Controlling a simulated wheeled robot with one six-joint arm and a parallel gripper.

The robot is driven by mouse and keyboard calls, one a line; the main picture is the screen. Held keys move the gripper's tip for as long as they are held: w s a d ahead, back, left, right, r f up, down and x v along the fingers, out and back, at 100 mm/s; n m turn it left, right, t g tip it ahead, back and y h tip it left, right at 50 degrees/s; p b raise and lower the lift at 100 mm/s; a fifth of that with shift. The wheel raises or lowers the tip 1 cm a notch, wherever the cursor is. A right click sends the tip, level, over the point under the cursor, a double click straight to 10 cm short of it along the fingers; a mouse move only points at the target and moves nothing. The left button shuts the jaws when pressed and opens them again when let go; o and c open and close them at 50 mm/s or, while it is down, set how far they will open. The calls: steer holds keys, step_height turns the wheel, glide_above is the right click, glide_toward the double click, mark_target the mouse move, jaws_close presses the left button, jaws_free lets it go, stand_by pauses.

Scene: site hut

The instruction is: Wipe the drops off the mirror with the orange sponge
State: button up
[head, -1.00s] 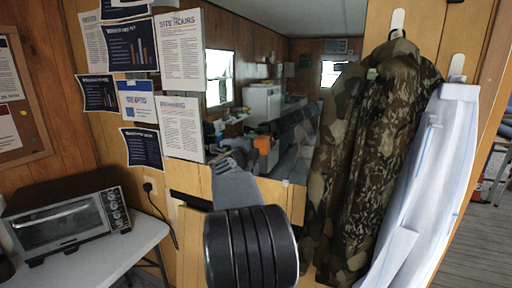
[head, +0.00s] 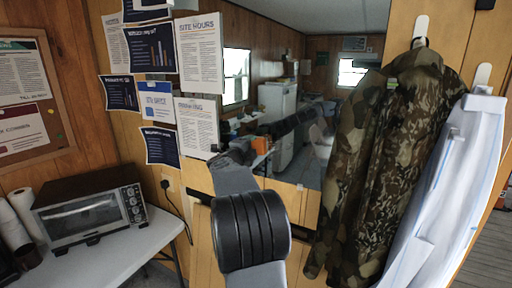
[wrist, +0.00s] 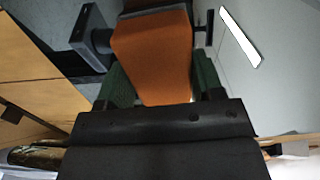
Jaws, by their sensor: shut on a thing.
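The mirror (head: 330,75) is mounted on the wooden wall in the head view and reflects the hut's interior. My gripper (head: 240,150) is at the mirror's lower left part, beside the pinned papers. In the wrist view my gripper (wrist: 160,88) is shut on the orange sponge (wrist: 152,58). The grey mirror surface (wrist: 275,85) lies just beyond the sponge in that view. I cannot tell whether the sponge touches the glass. An orange patch beside my gripper in the head view may be the sponge or its reflection. I cannot make out any drops.
A camouflage jacket (head: 385,150) and white garment (head: 445,185) hang on hooks right of the mirror. Papers (head: 200,55) are pinned to its left. A toaster oven (head: 90,210) stands on a white table (head: 125,250) at lower left, near paper rolls (head: 25,212).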

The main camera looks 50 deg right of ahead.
steer(key=shift+a, duration=0.15)
steer(key=shift+b+v, duration=0.65)
steer(key=shift+v, duration=2.25)
steer(key=shift+a, duration=0.15)
steer(key=shift+v, duration=1.35)
